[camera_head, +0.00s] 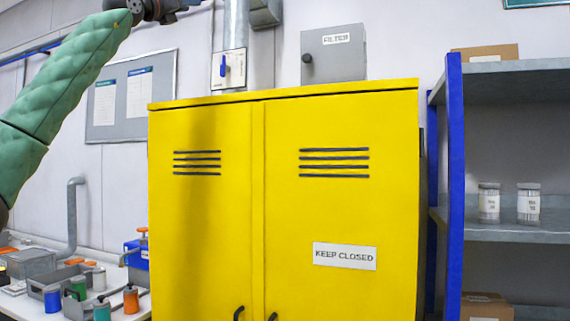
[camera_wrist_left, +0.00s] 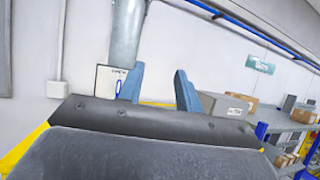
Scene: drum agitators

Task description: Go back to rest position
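My left gripper (camera_wrist_left: 157,78) shows in the left wrist view as two blue fingers standing well apart. Nothing is between them. In the head view my left arm, in a green padded sleeve, reaches up from the left edge to a dark wrist part at the top. The fingers are cut off there or too small to make out. The arm is above and left of the yellow cabinet (camera_head: 215,230). My right gripper is in neither view.
The cabinet's two doors are shut, with a "KEEP CLOSED" label (camera_head: 345,256). A grey "FILTER" box (camera_head: 333,55) is behind its top. A blue-and-grey shelf (camera_head: 500,235) stands right. A workbench (camera_head: 28,307) with several coloured containers is at lower left.

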